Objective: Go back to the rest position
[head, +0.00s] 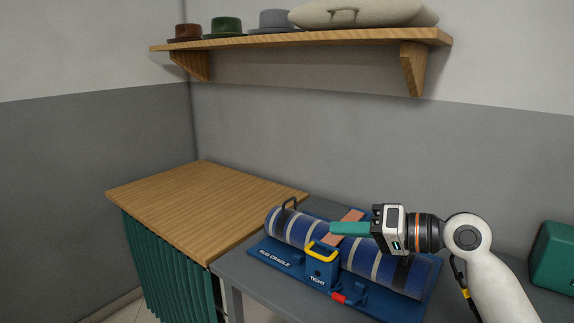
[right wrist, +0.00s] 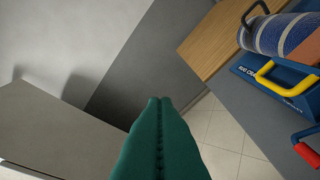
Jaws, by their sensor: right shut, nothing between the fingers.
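My right gripper (head: 334,228) comes in from the right in the head view, its teal fingers shut, empty and pointing left. In that view it overlaps the rolled blue striped rug (head: 289,225) and hides part of it. In the right wrist view the shut fingers (right wrist: 160,102) point away from the rug (right wrist: 275,35), which is at the upper right. The rug lies in a blue cradle (head: 281,262) marked "RUG CRADLE", with a salmon strap (head: 350,216) across it. A yellow handle (head: 323,249) stands at the cradle's front, above the word "TIGHT". My left gripper is out of view.
The cradle sits on a grey table (head: 240,277). A bare wooden counter (head: 200,205) with a green curtain (head: 165,262) stands to its left. A red-tipped lever (head: 339,298) sticks out in front. A teal box (head: 553,257) is at the right. A wall shelf (head: 300,40) holds hats.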

